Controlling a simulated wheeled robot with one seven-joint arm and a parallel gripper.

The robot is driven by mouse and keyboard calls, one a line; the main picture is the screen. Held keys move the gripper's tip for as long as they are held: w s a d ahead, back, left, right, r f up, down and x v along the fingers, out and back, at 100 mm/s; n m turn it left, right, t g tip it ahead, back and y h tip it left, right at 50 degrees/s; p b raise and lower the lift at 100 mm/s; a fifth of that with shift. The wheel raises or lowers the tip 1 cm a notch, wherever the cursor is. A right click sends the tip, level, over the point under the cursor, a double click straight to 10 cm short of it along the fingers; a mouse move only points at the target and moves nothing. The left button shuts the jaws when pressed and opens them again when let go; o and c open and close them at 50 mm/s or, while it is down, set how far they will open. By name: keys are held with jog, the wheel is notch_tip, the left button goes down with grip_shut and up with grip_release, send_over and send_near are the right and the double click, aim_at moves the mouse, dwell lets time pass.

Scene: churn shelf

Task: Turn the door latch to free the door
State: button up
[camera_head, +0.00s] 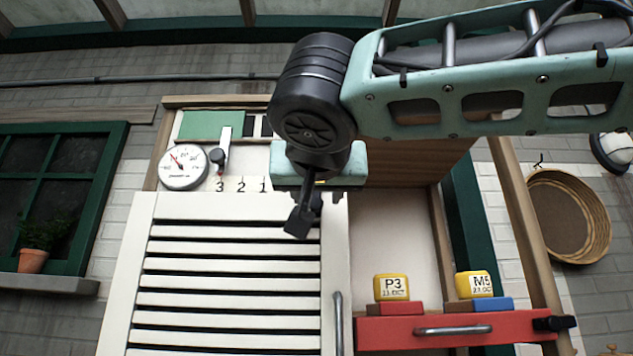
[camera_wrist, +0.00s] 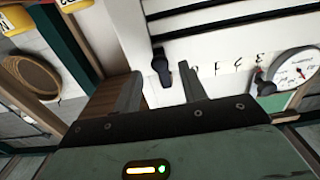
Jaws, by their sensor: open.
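The door latch (camera_wrist: 162,67) is a small black lever with a rounded end near the corner of the white slatted door (camera_wrist: 235,42). In the wrist view, my gripper (camera_wrist: 159,78) is open, with one grey finger on each side of the latch in the picture. The latch appears just beyond the fingertips, and I cannot tell whether they touch it. In the head view, my gripper (camera_head: 308,205) is in front of the upper right corner of the slatted door (camera_head: 235,235). There my wrist and dark fingers largely cover the latch.
A dial gauge (camera_head: 184,167) and a black-knobbed lever (camera_head: 217,157) are left of my gripper, above the door. A door handle (camera_head: 338,322) is below. A woven basket (camera_head: 568,217) hangs far right.

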jog(key=shift+w, duration=0.9)
grip_shut()
